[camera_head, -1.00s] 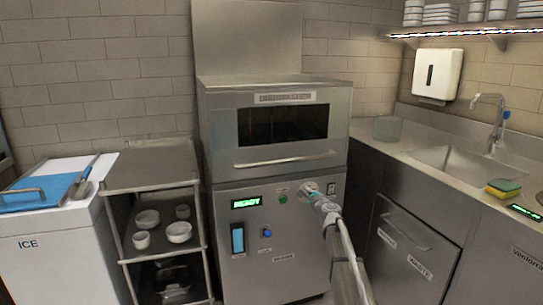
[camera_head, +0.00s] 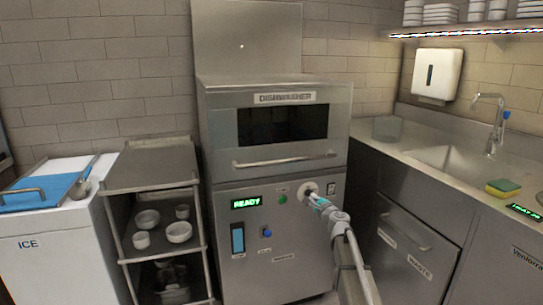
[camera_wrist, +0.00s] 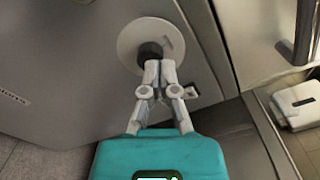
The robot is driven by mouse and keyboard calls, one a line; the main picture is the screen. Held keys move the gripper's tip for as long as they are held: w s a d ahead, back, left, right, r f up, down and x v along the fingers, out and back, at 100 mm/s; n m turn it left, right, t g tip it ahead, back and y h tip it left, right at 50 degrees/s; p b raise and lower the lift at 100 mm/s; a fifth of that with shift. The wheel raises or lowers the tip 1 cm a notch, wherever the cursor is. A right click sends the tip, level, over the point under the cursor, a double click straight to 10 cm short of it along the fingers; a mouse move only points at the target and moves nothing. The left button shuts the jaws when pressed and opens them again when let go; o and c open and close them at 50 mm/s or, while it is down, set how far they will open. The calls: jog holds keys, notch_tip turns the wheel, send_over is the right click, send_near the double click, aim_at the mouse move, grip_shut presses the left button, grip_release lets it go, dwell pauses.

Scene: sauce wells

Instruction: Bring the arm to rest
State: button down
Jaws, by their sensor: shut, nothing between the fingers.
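My gripper (camera_head: 314,197) is in front of the dishwasher's (camera_head: 274,190) lower panel, close to a round pale disc with a dark knob (camera_head: 308,188). In the wrist view my gripper (camera_wrist: 159,66) has its fingertips together, with nothing seen between them. The tips overlap the dark knob (camera_wrist: 150,50) at the middle of the disc. I cannot tell whether they touch it. My arm reaches in from the lower right.
The dishwasher display reads READY, above a blue-topped slot and buttons. A shelf cart with white bowls (camera_head: 179,232) and an ice bin (camera_head: 60,232) stand left. The sink counter (camera_head: 420,165) with a sponge (camera_head: 503,188) is right, above a waste drawer (camera_head: 413,240).

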jog(key=shift+s, duration=0.15)
jog(key=s+a+f+n+g+y, duration=0.1)
jog(key=s+a+f+n+g, duration=0.3)
jog(key=s, duration=0.3)
jog(key=s+a+f+n+g, duration=0.1)
jog(key=s+f+n+g, duration=0.25)
jog(key=s+n, duration=0.3)
jog(key=s+a+f+n+g+y, duration=0.1)
jog(key=s+a+f+n+g, duration=0.25)
jog(key=s, duration=0.45)
jog(key=s+d+f+n+g+h, duration=0.3)
jog(key=s+d+h, duration=0.15)
jog(key=s, duration=0.55)
jog(key=s+d+f+n+g+h, duration=0.3)
jog(key=s+d+f, duration=0.15)
jog(key=s, duration=0.65)
notch_tip(320, 180, up, 33)
jog(key=p, duration=3.2)
jog(key=shift+w+f+p, duration=0.2)
jog(key=shift+w+p, duration=0.1)
